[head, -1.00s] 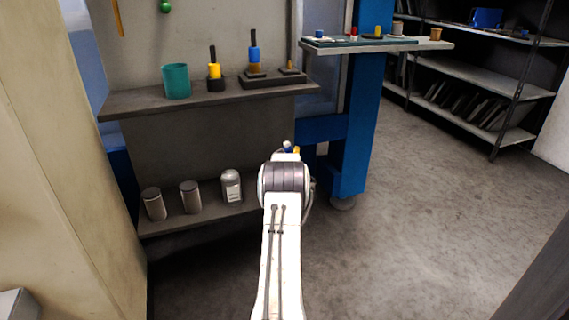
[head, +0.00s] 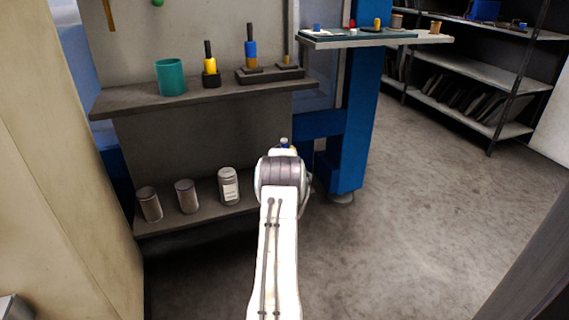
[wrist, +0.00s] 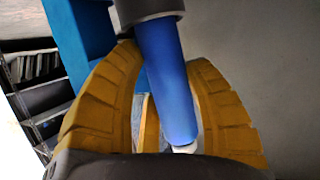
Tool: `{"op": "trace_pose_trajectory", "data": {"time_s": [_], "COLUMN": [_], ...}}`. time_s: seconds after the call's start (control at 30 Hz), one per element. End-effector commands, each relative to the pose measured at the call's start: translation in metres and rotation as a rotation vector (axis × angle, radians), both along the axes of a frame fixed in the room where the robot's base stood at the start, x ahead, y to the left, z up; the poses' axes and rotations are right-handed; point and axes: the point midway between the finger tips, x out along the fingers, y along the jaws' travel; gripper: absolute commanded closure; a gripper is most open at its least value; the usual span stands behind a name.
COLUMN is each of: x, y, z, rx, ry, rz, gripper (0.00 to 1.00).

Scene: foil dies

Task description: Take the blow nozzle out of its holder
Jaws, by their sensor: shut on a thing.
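I cannot tell whether that collar belongs to the nozzle or to a holder. In the head view my arm hides most of the gripper; only a small grey and blue bit (head: 284,144) shows above the wrist.
A grey shelf (head: 130,101) carries a teal cup (head: 170,77), a yellow tool (head: 210,65) and a blue tool (head: 251,54) in dark bases. Cans (head: 187,196) stand on the lower shelf. A blue post (head: 350,140) stands to the right. The floor (head: 430,200) there is clear.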

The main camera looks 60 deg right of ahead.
Motion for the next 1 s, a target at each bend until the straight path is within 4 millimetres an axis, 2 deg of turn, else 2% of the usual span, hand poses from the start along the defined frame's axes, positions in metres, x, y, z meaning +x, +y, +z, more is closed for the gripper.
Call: {"op": "trace_pose_trajectory", "data": {"time_s": [0.03,0.27,0.67,1.0], "x": [0.000,0.000,0.000,0.000], "y": [0.000,0.000,0.000,0.000], "z": [0.000,0.002,0.007,0.039], "rx": [-0.001,-0.004,-0.004,-0.003], "ry": [0.000,-0.002,-0.002,-0.001], "rz": [0.000,0.000,0.000,0.000], "gripper": [0.73,0.92,0.92,0.92]}}
